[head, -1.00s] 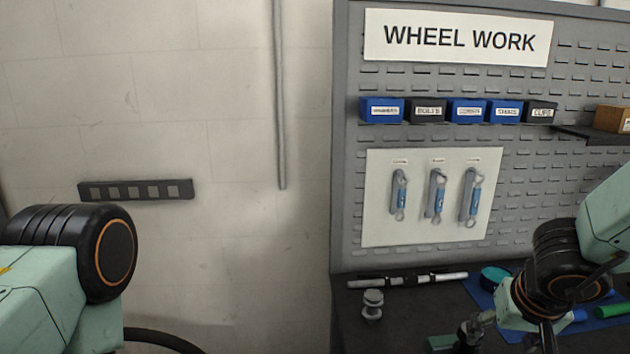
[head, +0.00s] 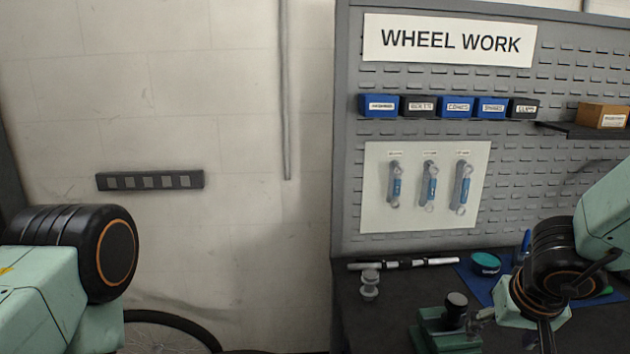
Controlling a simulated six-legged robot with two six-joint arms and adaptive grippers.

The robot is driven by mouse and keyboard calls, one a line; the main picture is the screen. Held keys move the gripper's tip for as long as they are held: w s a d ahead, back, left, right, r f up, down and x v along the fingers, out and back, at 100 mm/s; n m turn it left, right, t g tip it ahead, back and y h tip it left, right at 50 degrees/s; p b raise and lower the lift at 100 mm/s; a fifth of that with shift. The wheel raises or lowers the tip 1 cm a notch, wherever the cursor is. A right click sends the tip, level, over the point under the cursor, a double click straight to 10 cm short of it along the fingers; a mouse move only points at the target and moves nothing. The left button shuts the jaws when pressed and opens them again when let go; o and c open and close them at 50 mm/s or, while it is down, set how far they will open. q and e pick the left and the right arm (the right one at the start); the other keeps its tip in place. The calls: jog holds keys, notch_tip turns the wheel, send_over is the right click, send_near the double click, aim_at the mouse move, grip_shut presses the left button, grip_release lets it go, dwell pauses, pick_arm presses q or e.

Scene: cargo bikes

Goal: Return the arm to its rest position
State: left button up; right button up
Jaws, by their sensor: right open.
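My right arm comes in from the right edge, pale green with black and orange joints. Its gripper (head: 516,330) is low in the picture over the dark workbench (head: 385,325), open, with dark fingers partly cut off by the bottom edge. I see nothing held between the fingers. My left arm shows only as a pale green link and a black joint at the lower left; its gripper is outside the picture.
A green vise-like fixture (head: 440,335) stands left of the right gripper. A silver spool-shaped part (head: 370,284), a bar-like tool (head: 405,264), a teal round tin (head: 486,262) and a blue mat (head: 475,284) are on the bench. A pegboard (head: 350,120) stands behind. A wheel (head: 185,325) is at lower left.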

jog(key=s+d+f+m+t+h+b, duration=0.1)
jog(key=d+f+m+b, duration=0.1)
jog(key=f, duration=0.3)
jog(key=s+d+f+m+h+b, duration=0.1)
jog(key=s+f+h+b, duration=0.1)
jog(key=f, duration=0.3)
jog(key=s+a+f+n+y+b, duration=0.1)
jog(key=s+a+f+b, duration=0.2)
jog(key=f, duration=0.6)
jog(key=s+a+f+n+y+b, duration=0.15)
jog(key=s+f+b, duration=0.25)
jog(key=f, duration=0.4)
jog(key=s+a+f+n+g+y+b, duration=0.1)
jog(key=s+a+f+g+b, duration=0.1)
jog(key=s+f, duration=0.6)
jog(key=s+a+f+n+g+b, duration=0.2)
jog(key=s+f+b, duration=0.3)
jog(key=s+f, duration=0.4)
jog(key=shift+s+a+g+y, duration=0.35)
jog(key=shift+s+a+g, duration=0.1)
jog(key=shift+s+g, duration=0.2)
jog(key=shift+w, duration=0.1)
